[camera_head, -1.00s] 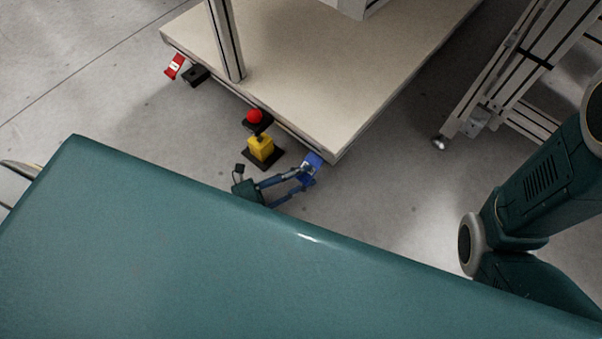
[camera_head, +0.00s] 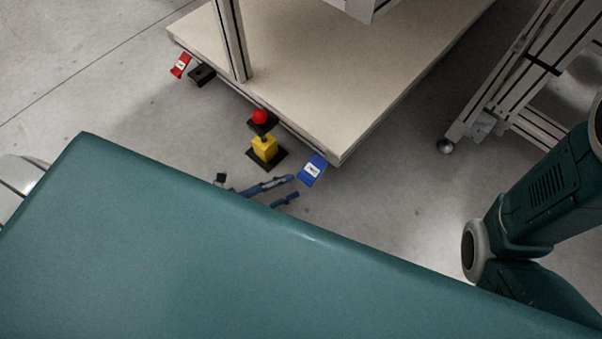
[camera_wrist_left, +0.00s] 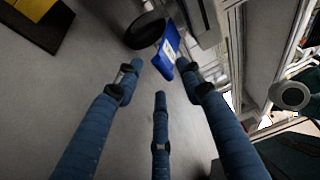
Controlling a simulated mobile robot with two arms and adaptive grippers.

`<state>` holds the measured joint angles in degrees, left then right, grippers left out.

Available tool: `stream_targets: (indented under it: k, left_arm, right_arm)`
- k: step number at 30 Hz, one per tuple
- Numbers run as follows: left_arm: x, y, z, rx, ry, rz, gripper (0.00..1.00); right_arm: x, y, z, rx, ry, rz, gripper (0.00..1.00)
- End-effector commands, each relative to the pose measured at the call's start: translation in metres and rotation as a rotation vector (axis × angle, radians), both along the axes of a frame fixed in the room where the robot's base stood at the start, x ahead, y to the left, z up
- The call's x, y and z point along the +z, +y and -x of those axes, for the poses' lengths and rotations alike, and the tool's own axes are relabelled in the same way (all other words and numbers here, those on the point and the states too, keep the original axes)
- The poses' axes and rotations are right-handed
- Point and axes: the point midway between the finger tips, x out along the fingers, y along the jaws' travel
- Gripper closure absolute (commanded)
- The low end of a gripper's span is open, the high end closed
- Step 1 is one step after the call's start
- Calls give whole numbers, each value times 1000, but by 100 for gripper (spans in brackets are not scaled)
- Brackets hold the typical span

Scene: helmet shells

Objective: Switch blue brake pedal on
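The blue brake pedal (camera_head: 312,170), with a white label, sits at the near right corner of the pale platform in the head view. In the left wrist view the blue pedal (camera_wrist_left: 168,50) lies ahead of the fingers, near the top. My left gripper (camera_head: 288,188) is just left of and below the pedal, apart from it. Its blue fingers are spread and empty in the left wrist view (camera_wrist_left: 160,85). My green body hides part of the left gripper in the head view. My right gripper is not in view; only the right arm shows.
A red pedal (camera_head: 180,66) hangs at the platform's far left corner. A metal frame (camera_head: 520,75) stands at right. Open floor lies between.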

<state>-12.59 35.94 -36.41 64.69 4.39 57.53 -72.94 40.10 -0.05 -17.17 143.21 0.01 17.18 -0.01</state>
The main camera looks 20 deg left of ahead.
Motion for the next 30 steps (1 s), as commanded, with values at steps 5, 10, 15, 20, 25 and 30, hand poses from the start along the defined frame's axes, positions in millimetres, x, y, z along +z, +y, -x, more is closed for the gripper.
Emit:
stream_targets:
  k: [5, 10, 15, 20, 25, 30]
  left_arm:
    - [0, 22, 24, 0, 0, 0, 62]
    - [0, 32, 35, -1, -1, 1, 62]
    - [1, 34, 36, -2, -3, 3, 62]
    - [1, 33, 36, -1, -3, 3, 62]
    - [1, 33, 36, -1, -3, 3, 62]
    - [6, 34, 35, 4, 6, 4, 62]
  right_arm:
    - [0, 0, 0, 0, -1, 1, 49]
    - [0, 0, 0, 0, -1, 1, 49]
    - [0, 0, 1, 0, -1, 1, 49]
    - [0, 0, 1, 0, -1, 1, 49]
    - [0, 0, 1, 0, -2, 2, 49]
    - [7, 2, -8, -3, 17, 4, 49]
